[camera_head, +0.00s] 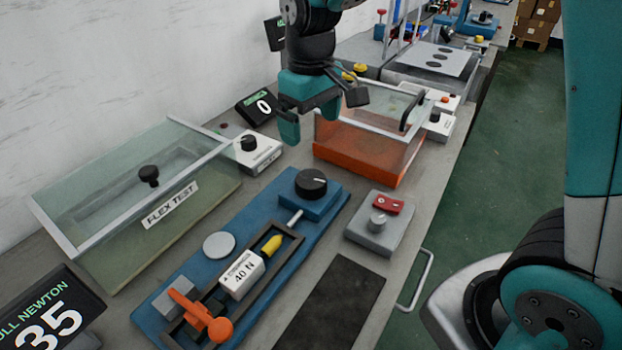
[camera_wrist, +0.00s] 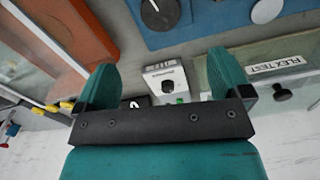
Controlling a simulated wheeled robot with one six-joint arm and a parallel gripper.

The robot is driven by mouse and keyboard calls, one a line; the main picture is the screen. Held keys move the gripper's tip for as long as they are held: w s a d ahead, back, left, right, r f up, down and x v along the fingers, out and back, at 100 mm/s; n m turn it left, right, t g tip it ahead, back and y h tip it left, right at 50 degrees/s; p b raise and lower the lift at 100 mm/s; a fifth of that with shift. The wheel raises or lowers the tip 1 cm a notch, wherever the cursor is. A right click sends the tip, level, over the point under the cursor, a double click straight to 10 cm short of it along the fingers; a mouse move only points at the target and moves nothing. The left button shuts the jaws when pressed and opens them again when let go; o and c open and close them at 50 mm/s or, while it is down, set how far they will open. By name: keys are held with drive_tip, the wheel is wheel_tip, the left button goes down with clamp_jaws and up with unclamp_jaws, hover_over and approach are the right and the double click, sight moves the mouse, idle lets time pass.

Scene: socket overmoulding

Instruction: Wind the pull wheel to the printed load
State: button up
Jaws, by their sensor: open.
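The pull wheel (camera_head: 311,183) is a black knob with a light mark, on a blue block at the far end of the blue pull rig (camera_head: 327,217). It also shows at the top edge of the wrist view (camera_wrist: 158,12). A white block (camera_head: 241,274) in the rig is printed 40 N. The pull display (camera_head: 48,318) at bottom left reads 35, its left side cut off. My gripper (camera_head: 322,114) is open and empty, above and beyond the wheel, apart from it. Both teal fingers show in the wrist view (camera_wrist: 162,64).
An orange clamp handle (camera_head: 198,316) and yellow tip (camera_head: 271,245) sit on the rig. The FLEX TEST glass cover (camera_head: 130,180) is left, a white knob box (camera_head: 257,152) behind, an orange glass-lidded box (camera_head: 360,150) beyond. A grey switch box (camera_head: 377,225) stands right.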

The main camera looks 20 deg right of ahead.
sight(311, 178)
wheel_tip(311, 178, down, 14)
drive_tip(key=shift+r, duration=0.15)
drive_tip(key=c, duration=0.9)
drive_tip(key=shift+r+m, duration=0.1)
drive_tip(key=shift+m, duration=0.8)
drive_tip(key=shift+m+p, duration=0.3)
drive_tip(key=shift+m, duration=0.3)
drive_tip(key=o, duration=0.9)
